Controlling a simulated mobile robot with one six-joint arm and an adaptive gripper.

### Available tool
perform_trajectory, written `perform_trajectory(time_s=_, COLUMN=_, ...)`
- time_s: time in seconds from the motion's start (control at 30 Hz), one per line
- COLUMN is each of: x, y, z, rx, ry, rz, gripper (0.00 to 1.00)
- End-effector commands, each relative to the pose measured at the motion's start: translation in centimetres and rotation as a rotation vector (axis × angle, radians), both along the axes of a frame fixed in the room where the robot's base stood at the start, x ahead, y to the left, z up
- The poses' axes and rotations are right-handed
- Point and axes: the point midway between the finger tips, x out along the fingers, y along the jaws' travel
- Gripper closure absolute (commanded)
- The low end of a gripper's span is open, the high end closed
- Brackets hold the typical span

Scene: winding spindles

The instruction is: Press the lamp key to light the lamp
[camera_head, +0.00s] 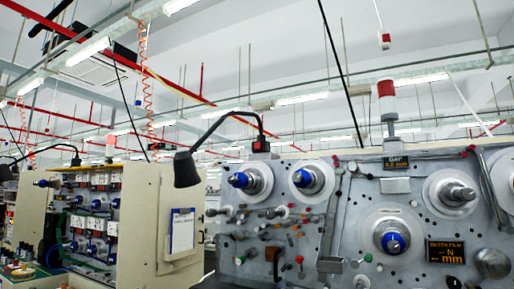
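A black gooseneck lamp has its shade (186,169) hanging at the left of the grey winding machine. Its thin neck arches over to a small black box (261,146) on the machine's top edge. A small red part shows on this box; I cannot tell whether it is the lamp key. The shade's opening faces down, and no glow shows from it. My gripper is not in view.
The grey machine panel (345,225) bears blue-capped spindles (241,180), rollers, small knobs and dark displays (445,251). A red-and-white signal light (387,102) stands on top. A cream cabinet (140,225) with a clipboard (182,230) stands at left.

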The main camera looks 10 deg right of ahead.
Motion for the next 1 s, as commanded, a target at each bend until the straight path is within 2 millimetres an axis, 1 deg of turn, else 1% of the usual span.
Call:
perform_trajectory(time_s=0.03, x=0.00, y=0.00, z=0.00, rx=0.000, ry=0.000, rz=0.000, gripper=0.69)
perform_trajectory(time_s=0.07, x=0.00, y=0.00, z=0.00, rx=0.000, ry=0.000, rz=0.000, gripper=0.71)
perform_trajectory(time_s=0.5, x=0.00, y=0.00, z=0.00, rx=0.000, ry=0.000, rz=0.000, gripper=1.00)
perform_trajectory(time_s=1.0, x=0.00, y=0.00, z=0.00, rx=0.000, ry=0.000, rz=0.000, gripper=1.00)
